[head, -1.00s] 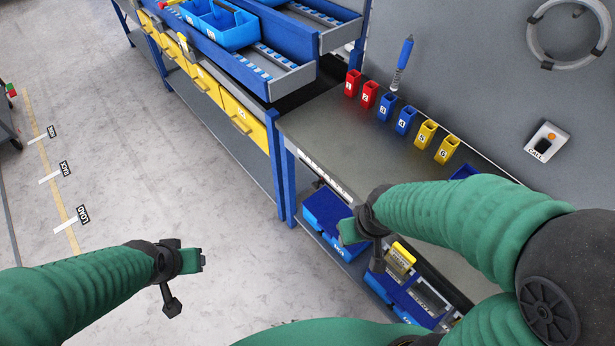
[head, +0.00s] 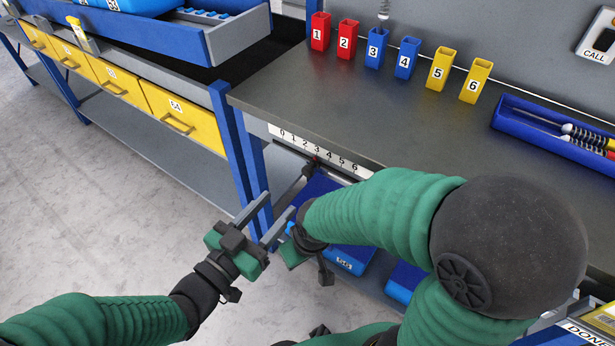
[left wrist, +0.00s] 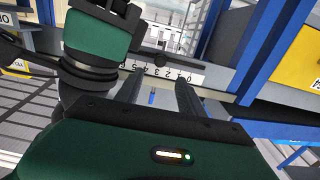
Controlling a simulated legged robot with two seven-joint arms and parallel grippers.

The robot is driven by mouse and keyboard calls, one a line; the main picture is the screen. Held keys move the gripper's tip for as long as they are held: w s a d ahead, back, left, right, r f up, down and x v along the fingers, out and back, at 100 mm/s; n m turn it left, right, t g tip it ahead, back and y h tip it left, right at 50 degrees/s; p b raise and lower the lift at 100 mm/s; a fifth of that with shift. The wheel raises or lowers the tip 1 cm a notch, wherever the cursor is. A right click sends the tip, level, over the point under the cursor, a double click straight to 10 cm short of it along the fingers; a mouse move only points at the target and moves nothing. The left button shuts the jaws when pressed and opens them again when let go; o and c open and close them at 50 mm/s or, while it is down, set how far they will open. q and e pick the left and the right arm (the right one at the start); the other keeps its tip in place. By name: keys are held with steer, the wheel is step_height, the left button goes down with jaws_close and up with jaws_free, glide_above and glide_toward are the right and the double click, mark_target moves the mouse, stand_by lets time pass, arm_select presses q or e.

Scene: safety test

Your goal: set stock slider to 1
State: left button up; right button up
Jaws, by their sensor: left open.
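The stock slider's white scale (head: 318,153), numbered 0 to 6, runs along the front edge of the grey workbench. Its dark knob (head: 309,170) sits below the scale, with a small red mark near 3. The scale (left wrist: 165,72) and the knob (left wrist: 160,60) also show in the left wrist view. My left gripper (head: 281,203) is open and empty, its two grey fingers pointing toward the knob from the front left, apart from it. My right gripper (head: 292,254) is beside it, just right and below; its fingers are not clear.
Numbered red, blue and yellow bins (head: 375,48) stand along the back of the bench. A blue tray (head: 510,122) of tools is at the right. A blue bench leg (head: 252,165) and yellow drawers (head: 180,112) are left of the scale. Blue boxes (head: 350,258) sit below.

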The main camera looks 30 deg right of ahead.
mark_target(305, 173)
arm_select(q)
steer(key=b+x, duration=0.3)
steer(key=x, duration=0.8)
steer(key=shift+w+d+f+b, duration=0.1)
steer(key=shift+d+f+b, duration=0.05)
steer(key=shift+d+b, duration=0.15)
steer(key=shift+w+d, duration=0.15)
steer(key=shift+d, duration=0.1)
jaws_close()
stand_by(0.4)
